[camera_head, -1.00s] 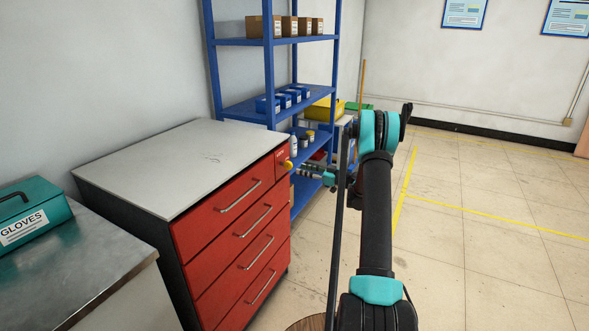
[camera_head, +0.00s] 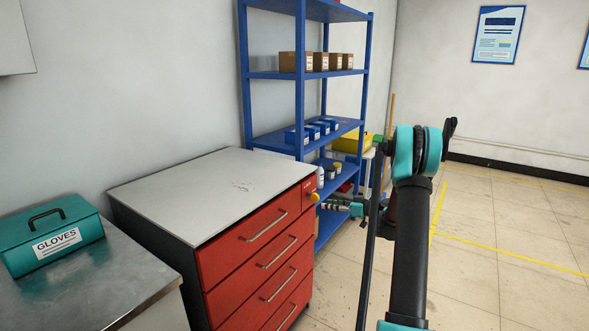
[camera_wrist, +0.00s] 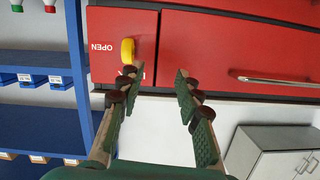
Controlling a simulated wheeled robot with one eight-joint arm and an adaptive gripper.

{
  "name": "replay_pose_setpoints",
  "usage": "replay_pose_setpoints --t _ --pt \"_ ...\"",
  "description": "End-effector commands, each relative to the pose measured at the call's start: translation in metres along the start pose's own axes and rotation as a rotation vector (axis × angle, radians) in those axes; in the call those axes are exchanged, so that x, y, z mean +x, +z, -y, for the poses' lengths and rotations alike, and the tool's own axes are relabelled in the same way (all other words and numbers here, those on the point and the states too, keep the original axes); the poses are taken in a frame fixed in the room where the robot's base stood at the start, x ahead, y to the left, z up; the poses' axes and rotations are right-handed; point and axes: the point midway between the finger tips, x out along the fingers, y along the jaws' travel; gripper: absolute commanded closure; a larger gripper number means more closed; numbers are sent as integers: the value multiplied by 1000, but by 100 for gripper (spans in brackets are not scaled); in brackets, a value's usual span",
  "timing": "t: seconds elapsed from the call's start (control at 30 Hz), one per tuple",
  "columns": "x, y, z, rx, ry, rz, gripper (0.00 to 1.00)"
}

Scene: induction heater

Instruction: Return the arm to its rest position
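My arm (camera_head: 412,235) reaches forward on the right of the head view, with its dark link and teal joints. My gripper (camera_head: 330,206) is in front of the red drawer cabinet's right edge; it also shows in the wrist view (camera_wrist: 150,92). Its two green-padded fingers are apart, with nothing between them. A yellow knob (camera_head: 314,197) sits on the cabinet's top right corner. In the wrist view the knob (camera_wrist: 128,51) is beside an upside-down "OPEN" label, just beyond the fingertips. I see no contact with it.
The red cabinet (camera_head: 260,262) has a grey top. A teal gloves box (camera_head: 52,240) stands on a metal bench (camera_head: 90,285) at the left. Blue shelves (camera_head: 300,135) with boxes stand behind the gripper. Floor on the right (camera_head: 500,265) is clear, with yellow lines.

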Motion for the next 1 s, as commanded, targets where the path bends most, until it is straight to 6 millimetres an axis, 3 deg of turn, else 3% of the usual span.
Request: replay_pose_setpoints --t 0.03,0.27,0.47,0.77,1.0 --pt "0 -5 18 29 0 45 66" --pt "-8 -8 88 175 40 256 66" --pt "-30 0 150 286 113 426 66" --pt "-83 27 238 416 287 644 66" --pt "-141 61 300 488 472 773 66"
